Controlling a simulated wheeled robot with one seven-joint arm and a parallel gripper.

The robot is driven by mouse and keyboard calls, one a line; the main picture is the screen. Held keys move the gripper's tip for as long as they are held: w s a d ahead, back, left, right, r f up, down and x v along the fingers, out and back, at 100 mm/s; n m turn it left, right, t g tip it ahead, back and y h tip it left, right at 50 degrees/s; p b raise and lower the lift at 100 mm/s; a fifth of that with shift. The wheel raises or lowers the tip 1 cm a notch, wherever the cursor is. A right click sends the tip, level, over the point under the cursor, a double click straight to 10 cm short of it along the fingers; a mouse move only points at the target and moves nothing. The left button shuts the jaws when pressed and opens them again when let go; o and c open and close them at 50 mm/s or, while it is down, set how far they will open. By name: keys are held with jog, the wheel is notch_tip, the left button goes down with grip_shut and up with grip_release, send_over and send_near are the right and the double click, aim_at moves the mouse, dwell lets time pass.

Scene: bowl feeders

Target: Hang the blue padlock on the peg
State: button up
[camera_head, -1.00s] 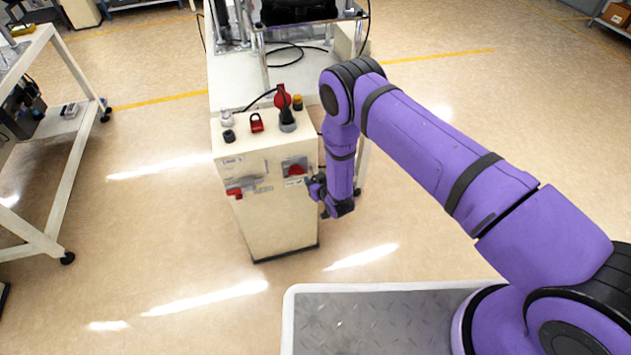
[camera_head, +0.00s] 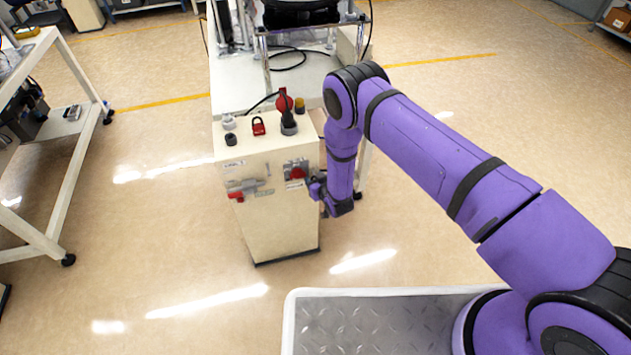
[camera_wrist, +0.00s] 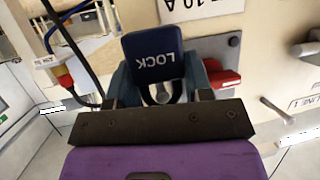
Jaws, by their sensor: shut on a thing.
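The blue padlock (camera_wrist: 153,58), its face marked LOCK, is held between the two fingers of my gripper (camera_wrist: 161,85) in the wrist view. Its dark shackle shows partly below the body, toward the gripper. A thin metal peg (camera_wrist: 279,111) sticks out of the cream panel to the right of the gripper, near a LINE 1 label. The padlock is apart from the peg. In the head view, my gripper (camera_head: 317,188) is at the right front edge of the cream cabinet (camera_head: 280,225); the padlock cannot be made out there.
A cable (camera_wrist: 70,48) hangs left in the wrist view. A white rack (camera_head: 75,140) stands left; floor between is clear.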

jog(key=shift+w+f, duration=0.15)
jog(key=shift+f, duration=0.15)
dwell(0.8)
jog(key=o, duration=1.3)
jog(key=shift+o, duration=0.2)
jog(key=v, duration=0.7)
dwell(0.5)
jog(key=shift+r, duration=0.1)
